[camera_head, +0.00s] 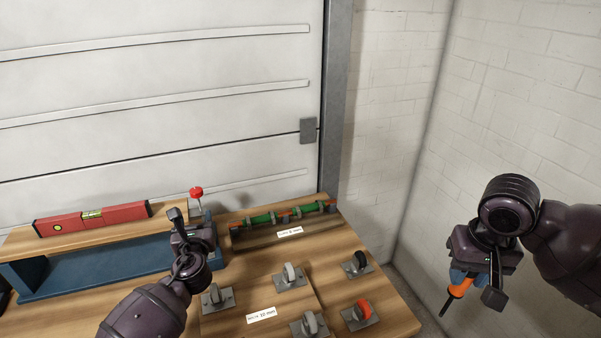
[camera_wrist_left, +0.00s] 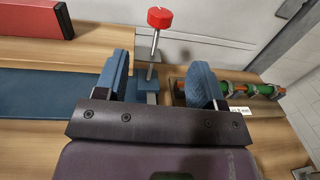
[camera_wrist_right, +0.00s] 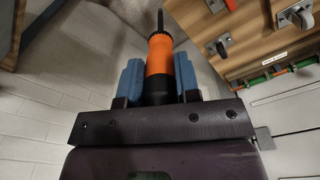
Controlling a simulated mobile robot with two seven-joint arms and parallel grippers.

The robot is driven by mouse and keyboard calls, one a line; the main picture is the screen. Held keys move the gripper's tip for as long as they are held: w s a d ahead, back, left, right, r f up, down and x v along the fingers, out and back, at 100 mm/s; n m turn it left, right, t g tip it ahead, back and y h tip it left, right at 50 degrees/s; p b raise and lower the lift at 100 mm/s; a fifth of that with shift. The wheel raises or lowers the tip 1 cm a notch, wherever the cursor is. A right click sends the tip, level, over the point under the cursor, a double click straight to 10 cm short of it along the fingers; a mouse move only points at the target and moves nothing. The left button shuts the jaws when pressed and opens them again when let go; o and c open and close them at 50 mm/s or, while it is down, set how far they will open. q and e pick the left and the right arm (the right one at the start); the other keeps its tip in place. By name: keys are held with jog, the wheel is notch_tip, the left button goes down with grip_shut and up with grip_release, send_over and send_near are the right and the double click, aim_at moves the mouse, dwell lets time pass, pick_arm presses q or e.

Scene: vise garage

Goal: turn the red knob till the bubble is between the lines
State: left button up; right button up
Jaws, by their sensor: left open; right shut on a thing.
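The red knob (camera_head: 196,192) tops a thin metal screw at the right end of the wooden board. It also shows in the left wrist view (camera_wrist_left: 159,18). A red spirit level (camera_head: 95,219) lies on the board to its left, with a yellow-green vial (camera_head: 92,214); the bubble is too small to place. My left gripper (camera_head: 192,222) is open just below the knob; in the left wrist view its blue fingers (camera_wrist_left: 157,88) stand apart on either side of the screw, not touching the knob. My right gripper (camera_head: 466,275) is shut on an orange-and-black screwdriver (camera_wrist_right: 158,62), off the bench's right side.
The wooden board (camera_head: 20,241) lies above a blue base (camera_head: 100,268). A rack with green and orange parts (camera_head: 283,215) stands right of the knob. Several grey, black and orange hooks on plates (camera_head: 356,313) cover the front right. A garage door (camera_head: 150,100) and block wall (camera_head: 520,110) stand behind.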

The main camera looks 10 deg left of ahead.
aim_at(196, 196)
jog(key=shift+w+a, duration=0.15)
jog(key=shift+w, duration=0.15)
jog(key=shift+s, duration=0.1)
pick_arm(q)
jog(key=b+x, duration=0.1)
jog(key=x, duration=1.1)
jog(key=shift+w+a, duration=0.2)
pick_arm(e)
jog(key=shift+f, duration=0.6)
pick_arm(q)
jog(key=shift+c, duration=0.3)
jog(key=c, duration=0.9)
jog(key=shift+o, duration=0.2)
